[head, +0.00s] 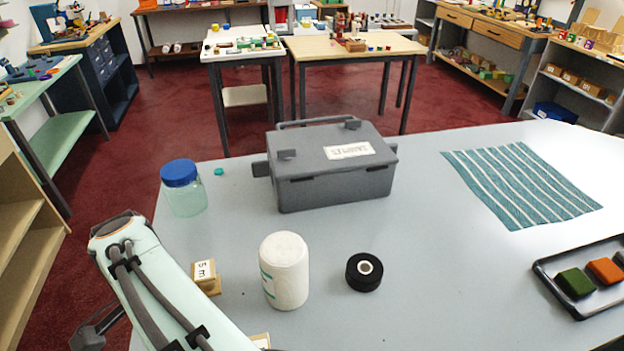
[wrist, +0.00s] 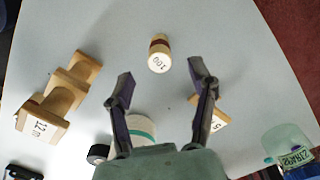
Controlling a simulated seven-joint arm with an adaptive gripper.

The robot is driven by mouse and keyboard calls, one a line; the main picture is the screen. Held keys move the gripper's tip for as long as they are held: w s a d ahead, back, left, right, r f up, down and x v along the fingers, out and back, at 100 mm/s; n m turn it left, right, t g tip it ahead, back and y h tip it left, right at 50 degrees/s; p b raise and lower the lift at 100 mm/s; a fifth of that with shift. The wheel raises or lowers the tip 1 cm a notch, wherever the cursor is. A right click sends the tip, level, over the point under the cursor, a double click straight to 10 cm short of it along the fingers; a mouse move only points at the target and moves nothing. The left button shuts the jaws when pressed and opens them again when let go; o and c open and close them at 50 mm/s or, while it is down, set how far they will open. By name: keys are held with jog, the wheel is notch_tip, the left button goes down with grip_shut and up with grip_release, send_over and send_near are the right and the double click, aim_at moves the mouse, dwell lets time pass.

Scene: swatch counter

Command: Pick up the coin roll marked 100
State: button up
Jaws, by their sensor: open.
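The coin roll marked 100 (wrist: 159,58) stands on the counter in the upper middle of the wrist view. It is a short cream cylinder with a dark red-brown band, its number seen upside down on the pale end. My gripper (wrist: 162,71) is open with nothing held. In the picture, the roll lies between and just beyond the fingertips; the height gap is hard to judge. In the head view the roll cannot be made out for certain; a pale wooden-coloured piece at the bottom edge is mostly hidden by my arm.
Wooden pieces, one marked 12 (wrist: 42,122), stand left. A block marked 5 (head: 205,276), a white roll (head: 284,272) and black tape (head: 354,278) are nearby. A blue-lidded jar (head: 184,190), grey case (head: 330,180), striped cloth (head: 520,185) and tray (head: 570,305) stand farther off.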

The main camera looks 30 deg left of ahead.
notch_tip(320, 180, down, 7)
jog(key=shift+r, duration=0.2)
jog(key=shift+c, duration=0.2)
grip_shut()
